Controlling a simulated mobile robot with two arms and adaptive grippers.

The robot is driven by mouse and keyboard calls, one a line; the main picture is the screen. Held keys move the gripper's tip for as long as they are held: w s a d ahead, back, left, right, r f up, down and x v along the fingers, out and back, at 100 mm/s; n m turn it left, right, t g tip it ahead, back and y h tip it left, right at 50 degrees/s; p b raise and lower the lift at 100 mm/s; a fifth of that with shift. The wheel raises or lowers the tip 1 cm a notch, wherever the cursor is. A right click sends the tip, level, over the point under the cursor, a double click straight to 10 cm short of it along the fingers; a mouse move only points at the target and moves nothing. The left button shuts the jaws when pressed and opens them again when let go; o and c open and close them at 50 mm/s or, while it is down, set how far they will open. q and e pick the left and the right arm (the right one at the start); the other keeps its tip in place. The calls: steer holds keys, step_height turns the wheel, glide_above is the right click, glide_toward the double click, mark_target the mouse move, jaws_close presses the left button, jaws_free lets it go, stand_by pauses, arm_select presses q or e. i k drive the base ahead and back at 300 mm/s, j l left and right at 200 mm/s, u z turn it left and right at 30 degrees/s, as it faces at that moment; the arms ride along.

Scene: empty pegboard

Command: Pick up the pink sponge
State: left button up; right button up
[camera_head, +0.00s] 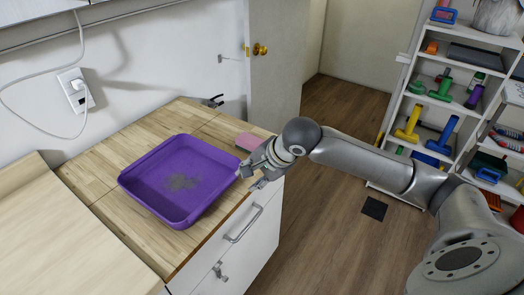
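The pink sponge (249,141) lies on the wooden counter near its right edge, just behind and to the right of the purple tray. My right gripper (250,178) comes in from the right, at the counter's front right edge. It is in front of the sponge and beside the tray's right corner. Its fingers look spread apart with nothing between them. The wrist hides part of the sponge's near side. My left gripper is not in view.
A purple tray (150,184) with a dark smudge on its floor takes up most of the wooden counter (91,171). A white wall with a socket (76,88) stands behind. An open door (272,75) is beyond. Shelves (409,100) with colourful tools stand at right.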

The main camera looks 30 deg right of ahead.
mark_target(248, 142)
steer(key=z, duration=0.9)
